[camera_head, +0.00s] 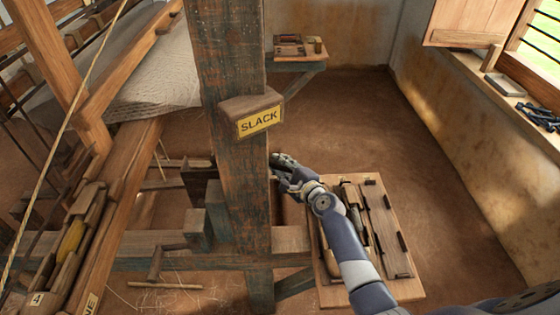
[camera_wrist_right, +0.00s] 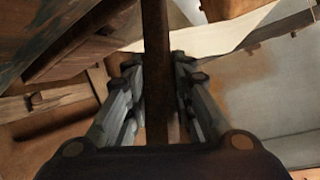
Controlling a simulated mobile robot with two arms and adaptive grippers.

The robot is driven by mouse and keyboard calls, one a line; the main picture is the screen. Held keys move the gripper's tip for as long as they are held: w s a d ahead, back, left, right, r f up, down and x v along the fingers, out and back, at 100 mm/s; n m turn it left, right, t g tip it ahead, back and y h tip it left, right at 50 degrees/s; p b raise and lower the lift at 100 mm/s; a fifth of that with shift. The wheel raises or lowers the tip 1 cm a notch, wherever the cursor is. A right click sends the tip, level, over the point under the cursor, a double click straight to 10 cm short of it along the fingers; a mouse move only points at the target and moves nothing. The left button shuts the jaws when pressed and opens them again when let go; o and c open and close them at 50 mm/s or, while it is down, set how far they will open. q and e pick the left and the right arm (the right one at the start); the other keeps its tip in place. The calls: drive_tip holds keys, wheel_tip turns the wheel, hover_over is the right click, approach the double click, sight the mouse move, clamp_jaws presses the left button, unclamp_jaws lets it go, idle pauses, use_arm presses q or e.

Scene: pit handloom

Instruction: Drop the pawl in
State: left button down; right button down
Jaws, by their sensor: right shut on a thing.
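My right gripper (camera_head: 283,165) is beside the right edge of the thick wooden post (camera_head: 232,105), above the dirt floor. In the right wrist view its two fingers (camera_wrist_right: 157,85) are shut on a long dark brown bar (camera_wrist_right: 155,35) that runs between them and out of the top of the picture. The bar may be the pawl, but its ends are hidden. In the head view the post and the gripper hide most of what is held. A dark block (camera_head: 200,178) sits low on the left side of the post. My left gripper is out of view.
A wooden board with tools (camera_head: 398,262) lies under my right forearm. A block marked SLACK (camera_head: 252,112) juts from the post. A wall shelf (camera_head: 297,66) with small items is behind. Loom beams (camera_head: 122,215) and cloth (camera_head: 155,75) fill the left. The floor (camera_head: 400,140) at right is clear.

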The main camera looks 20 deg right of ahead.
drive_tip(key=shift+r, duration=0.1)
drive_tip(key=c, duration=1.6)
unclamp_jaws()
drive_tip(key=shift+c, duration=0.2)
drive_tip(key=v, duration=1.2)
